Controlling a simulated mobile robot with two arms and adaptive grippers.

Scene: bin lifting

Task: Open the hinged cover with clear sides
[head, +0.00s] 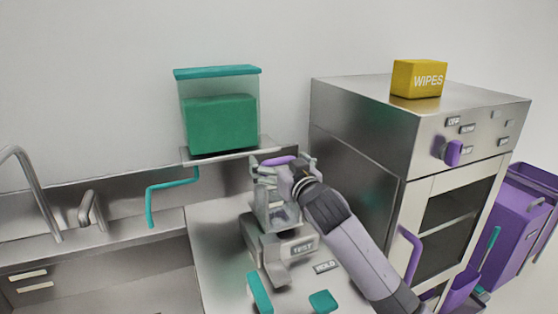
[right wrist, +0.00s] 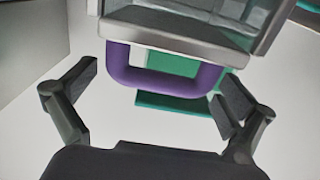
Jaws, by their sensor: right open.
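A grey bench device (head: 278,235) with small labels stands on the counter. Its cover (right wrist: 185,38) has a grey frame and clear panels, with a purple handle (right wrist: 165,78) on its edge. The handle (head: 279,160) also shows in the head view, by my right gripper (head: 285,168). In the right wrist view my right gripper (right wrist: 157,78) is open, with the handle between and slightly beyond its fingers, apart from both. My arm partly hides the cover in the head view, so I cannot tell how far it is raised. My left gripper is not in view.
A clear box with green contents and a teal lid (head: 217,70) stands on a wall shelf (head: 170,161). A steel oven (head: 365,130) with a yellow wipes box (head: 419,78) stands right. A sink tap (head: 35,190) is left, purple bins (head: 520,215) far right.

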